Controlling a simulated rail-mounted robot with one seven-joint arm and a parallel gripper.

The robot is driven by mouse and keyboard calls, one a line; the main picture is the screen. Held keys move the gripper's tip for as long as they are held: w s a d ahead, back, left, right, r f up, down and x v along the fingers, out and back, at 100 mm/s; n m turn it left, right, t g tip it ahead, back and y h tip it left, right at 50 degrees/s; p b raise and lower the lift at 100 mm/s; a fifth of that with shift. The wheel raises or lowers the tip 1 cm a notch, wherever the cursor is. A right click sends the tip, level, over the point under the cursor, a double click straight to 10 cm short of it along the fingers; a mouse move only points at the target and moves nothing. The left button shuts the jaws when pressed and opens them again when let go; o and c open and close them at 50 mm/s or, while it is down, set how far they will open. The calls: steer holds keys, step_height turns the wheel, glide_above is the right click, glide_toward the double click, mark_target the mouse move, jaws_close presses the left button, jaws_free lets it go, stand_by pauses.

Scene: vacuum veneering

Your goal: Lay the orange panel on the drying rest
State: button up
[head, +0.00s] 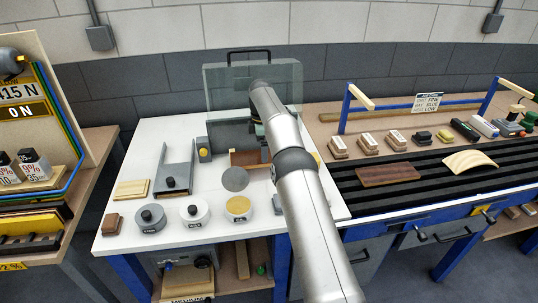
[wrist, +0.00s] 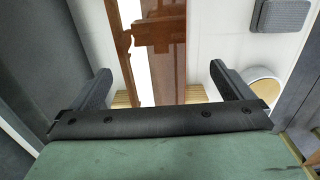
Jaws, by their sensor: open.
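A reddish-brown wooden piece (wrist: 168,50) runs between my gripper's fingers in the wrist view, with a narrower brown strip (wrist: 118,45) beside it. I cannot tell if it is the orange panel. An orange-brown piece (head: 245,157) shows low in front of the clear-lidded press in the head view, partly hidden by my arm. My gripper (wrist: 160,72) is open, its two black fingers apart on either side of the brown wood; contact is not visible. In the head view my arm hides most of the gripper. The black slatted rack (head: 425,168) on the right bench looks like the drying rest.
A dark brown panel (head: 390,175) and a pale curved panel (head: 470,161) lie on the slats, with bare slats around them. The clear lid (head: 225,88) stands upright behind my arm. Round weights (head: 195,212) sit at the white table's front. Blue posts (head: 345,108) rise behind the slats.

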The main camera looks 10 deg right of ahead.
steer(key=shift+s+b, duration=0.4)
steer(key=shift+b, duration=0.3)
steer(key=s+r+b, duration=0.5)
steer(key=s+r, duration=0.4)
steer(key=s, duration=0.4)
steer(key=s+m, duration=0.7)
steer(key=s, duration=0.8)
steer(key=s+f+m, duration=0.4)
steer(key=s+m, duration=0.1)
steer(key=s, duration=0.5)
steer(key=s+f+m, duration=0.4)
steer(key=s+m, duration=0.1)
steer(key=s, duration=0.6)
step_height(320, 180, down, 15)
steer(key=s+m+b, duration=0.1)
steer(key=b, duration=1.2)
steer(key=shift+s+d, duration=0.2)
steer(key=shift+d, duration=0.2)
